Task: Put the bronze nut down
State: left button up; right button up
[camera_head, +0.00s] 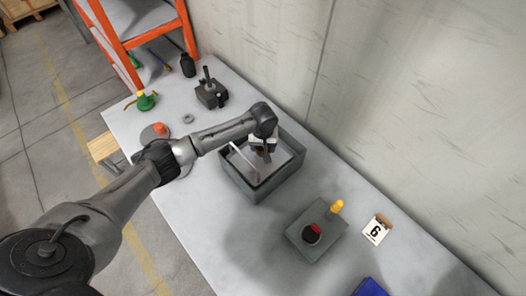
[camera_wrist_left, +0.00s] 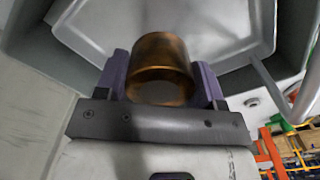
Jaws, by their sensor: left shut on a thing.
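The bronze nut (camera_wrist_left: 160,62) is a wide, shiny cylinder in the left wrist view. My left gripper (camera_wrist_left: 162,82) is shut on it, with one purple finger on each side. In the head view, my left gripper (camera_head: 263,146) points down over the grey open-topped bin (camera_head: 262,188) on the table. The nut is hidden there by my wrist. The light floor or tray of the bin fills the background of the wrist view. I cannot tell whether the nut touches it. My right gripper is not in view.
A grey bar (camera_head: 244,161) slants across the bin's left part. A grey block with a red-black knob (camera_head: 312,234), a yellow-topped piece (camera_head: 337,206) and a number 6 card (camera_head: 376,231) stand to the right. A dark block with a post (camera_head: 211,94) stands behind. The right wall is close.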

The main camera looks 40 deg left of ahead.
aim_at(263, 152)
pick_arm(q)
jog(key=shift+f, duration=1.85)
jog(key=o, duration=1.4)
jog(key=shift+f, duration=0.2)
notch_tip(263, 152, up, 12)
jog(key=shift+r, duration=0.15)
